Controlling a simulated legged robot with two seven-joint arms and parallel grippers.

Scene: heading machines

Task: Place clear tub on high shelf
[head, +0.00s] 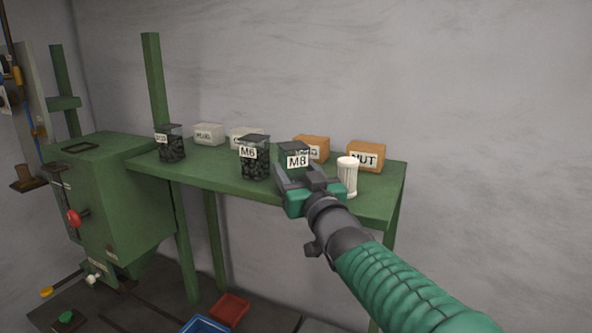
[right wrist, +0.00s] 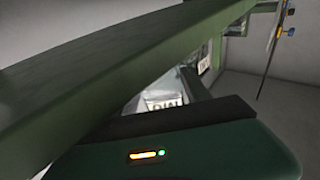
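Several clear tubs with dark contents stand on the green shelf (head: 215,174) in the head view. The tub labelled M6 (head: 254,165) stands near the front edge, and another tub (head: 170,147) is at the left. The tub labelled M8 (head: 293,158) is directly beyond my right gripper (head: 306,180), which hides its lower part. The gripper's dark fingers look spread at the shelf's front edge. I cannot tell whether they touch or grip the M8 tub. The right wrist view shows a pale label (right wrist: 166,104) past the gripper body. My left gripper is out of view.
A white cylinder (head: 348,176) stands just right of the gripper. Orange NUT box (head: 367,155), another orange box (head: 314,146) and white boxes (head: 209,133) line the back. A green machine (head: 110,190) is left. Red tray (head: 230,310) and blue tray (head: 205,325) are below.

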